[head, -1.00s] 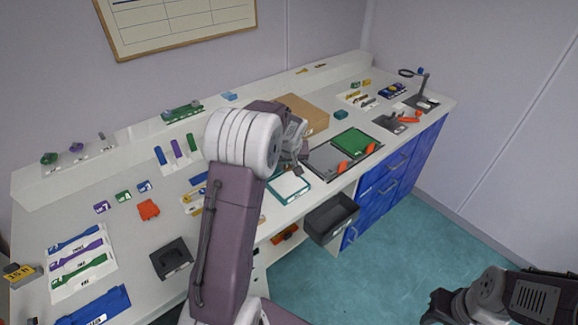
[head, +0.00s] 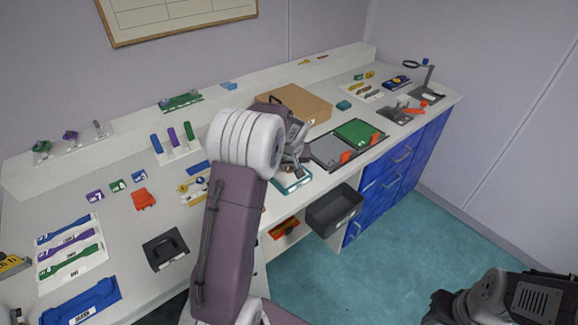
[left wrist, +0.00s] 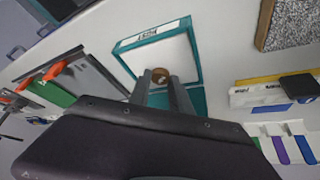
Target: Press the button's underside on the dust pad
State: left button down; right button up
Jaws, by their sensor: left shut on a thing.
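The dust pad is a white square in a teal frame (left wrist: 194,50) with a small label strip. In the head view the pad (head: 291,187) lies near the bench's front edge, partly covered by my left gripper (head: 297,170). In the left wrist view my left gripper (left wrist: 162,92) is shut on a small round brown button (left wrist: 160,75), which shows over the white pad face. Whether the button's underside touches the pad, I cannot tell. My right arm shows at the lower right of the head view, with its jaw state unclear.
A cardboard box (head: 306,105) stands behind my gripper. A tray with grey and green plates (head: 359,132) lies to the right, and an open dark bin (head: 335,210) hangs below the bench front. A black block (head: 166,249) and an orange piece (head: 144,199) lie left.

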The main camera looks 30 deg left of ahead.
pick_arm(q)
jog(key=shift+f+b, duration=0.55)
jog(key=shift+f, duration=0.05)
dwell(1.9)
notch_tip(320, 180, up, 7)
jog(key=p, duration=0.6)
jog(key=shift+r, duration=0.15)
dwell(0.3)
